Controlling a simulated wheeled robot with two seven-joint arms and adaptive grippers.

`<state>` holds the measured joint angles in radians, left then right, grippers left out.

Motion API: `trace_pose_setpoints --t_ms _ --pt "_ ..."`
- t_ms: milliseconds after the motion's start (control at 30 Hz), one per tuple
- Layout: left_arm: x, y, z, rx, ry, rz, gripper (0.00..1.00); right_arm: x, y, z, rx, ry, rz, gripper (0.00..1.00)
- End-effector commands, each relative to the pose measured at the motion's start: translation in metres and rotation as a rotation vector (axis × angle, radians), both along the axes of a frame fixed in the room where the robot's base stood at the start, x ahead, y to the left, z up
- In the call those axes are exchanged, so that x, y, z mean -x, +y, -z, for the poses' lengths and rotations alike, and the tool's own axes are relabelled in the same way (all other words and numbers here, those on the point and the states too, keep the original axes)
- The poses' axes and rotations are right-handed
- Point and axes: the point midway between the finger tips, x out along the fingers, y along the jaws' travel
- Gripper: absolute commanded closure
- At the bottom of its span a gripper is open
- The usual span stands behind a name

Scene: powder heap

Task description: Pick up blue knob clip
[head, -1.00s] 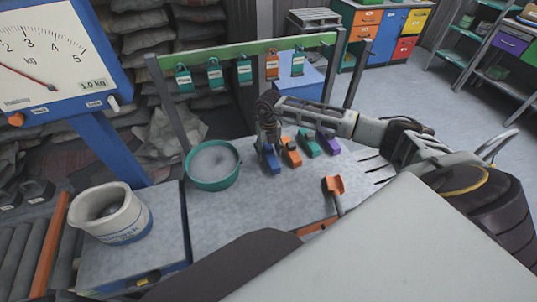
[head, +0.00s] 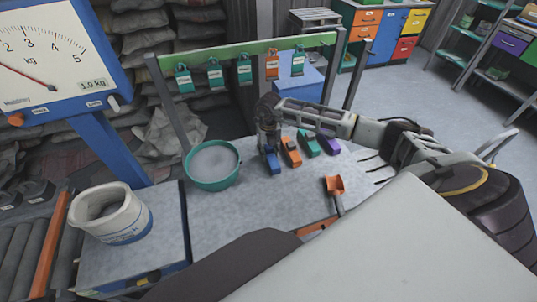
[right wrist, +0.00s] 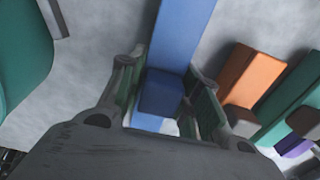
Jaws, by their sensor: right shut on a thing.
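The blue knob clip (head: 272,162) is a long blue bar with a raised block on top. It is at the left end of a row of clips on the grey bench. My right gripper (head: 266,146) comes down over it from above and is shut on its raised block. In the right wrist view, the block of the blue clip (right wrist: 163,92) sits between both fingers of my right gripper (right wrist: 166,98), and the bar runs away beyond them. I cannot tell whether the clip is clear of the bench. My left gripper is not in view.
An orange clip (head: 291,152), a teal clip (head: 308,145) and a purple clip (head: 328,143) lie to the right. A teal bowl (head: 213,184) of grey powder stands close on the left. An orange scoop (head: 335,186) lies in front. A green rail (head: 205,56) with hanging tags stands behind.

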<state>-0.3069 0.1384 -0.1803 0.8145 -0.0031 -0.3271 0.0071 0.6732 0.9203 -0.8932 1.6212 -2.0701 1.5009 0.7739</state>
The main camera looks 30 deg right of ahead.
Motion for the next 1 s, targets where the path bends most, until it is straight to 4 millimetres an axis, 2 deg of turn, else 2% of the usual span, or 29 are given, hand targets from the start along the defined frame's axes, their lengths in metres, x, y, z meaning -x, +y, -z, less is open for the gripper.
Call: trace_pose_setpoints --t_ms 267,467,1000 --pt "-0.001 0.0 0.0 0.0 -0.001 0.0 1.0 0.0 0.0 -0.001 0.0 0.0 0.0 0.9" --pt "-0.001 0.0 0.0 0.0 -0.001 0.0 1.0 0.0 0.0 -0.011 -0.001 -0.001 0.0 0.9" --pt "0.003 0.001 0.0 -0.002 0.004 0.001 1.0 -0.001 0.0 -0.084 0.0 -0.003 0.0 0.9"
